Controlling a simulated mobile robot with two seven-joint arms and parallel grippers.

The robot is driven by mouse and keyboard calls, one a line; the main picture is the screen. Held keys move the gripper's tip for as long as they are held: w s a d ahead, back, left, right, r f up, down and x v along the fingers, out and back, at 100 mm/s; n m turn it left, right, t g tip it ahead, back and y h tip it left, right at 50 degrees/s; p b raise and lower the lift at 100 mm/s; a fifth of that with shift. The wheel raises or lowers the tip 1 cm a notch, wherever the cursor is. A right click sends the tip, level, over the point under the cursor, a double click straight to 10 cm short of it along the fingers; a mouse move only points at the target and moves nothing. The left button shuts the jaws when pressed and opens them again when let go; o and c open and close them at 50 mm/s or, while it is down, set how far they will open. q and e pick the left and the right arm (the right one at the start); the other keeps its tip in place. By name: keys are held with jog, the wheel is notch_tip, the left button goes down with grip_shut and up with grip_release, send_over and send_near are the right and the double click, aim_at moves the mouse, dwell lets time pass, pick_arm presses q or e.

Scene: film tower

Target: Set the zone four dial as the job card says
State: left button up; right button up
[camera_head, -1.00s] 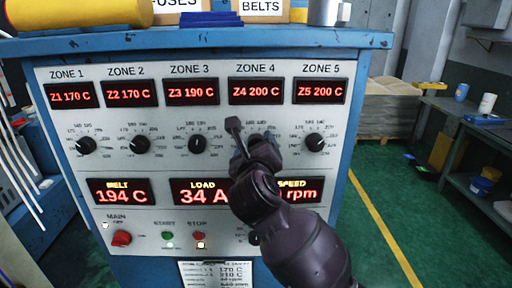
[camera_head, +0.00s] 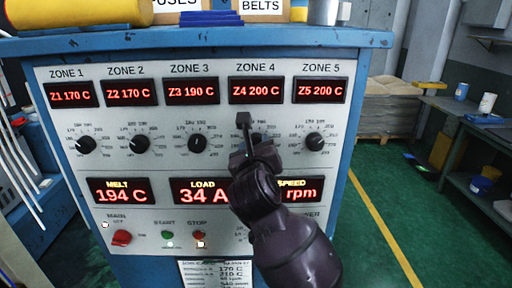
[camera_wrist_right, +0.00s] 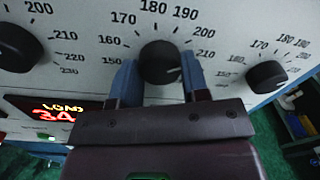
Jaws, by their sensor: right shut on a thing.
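My right gripper (camera_head: 255,142) is at the zone four dial, which it mostly hides in the head view. In the right wrist view the black zone four dial (camera_wrist_right: 160,62) sits between the two blue fingers, and the gripper is shut on it. A light mark on the dial points to the lower right, below the 200 and 210 side of its scale. The zone four display (camera_head: 255,91) reads Z4 200 C. The job card (camera_head: 216,273) is low on the panel, cut by the picture's edge; 170 C and 210 C can be made out. My left gripper is out of view.
The zone three dial (camera_head: 197,143) and zone five dial (camera_head: 315,141) flank the gripper closely. The red main switch (camera_head: 121,238), green start button (camera_head: 168,235) and red stop button (camera_head: 200,237) are lower left. Open green floor lies right of the cabinet.

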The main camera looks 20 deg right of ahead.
jog(key=shift+m, duration=1.7)
jog(key=o, duration=0.9)
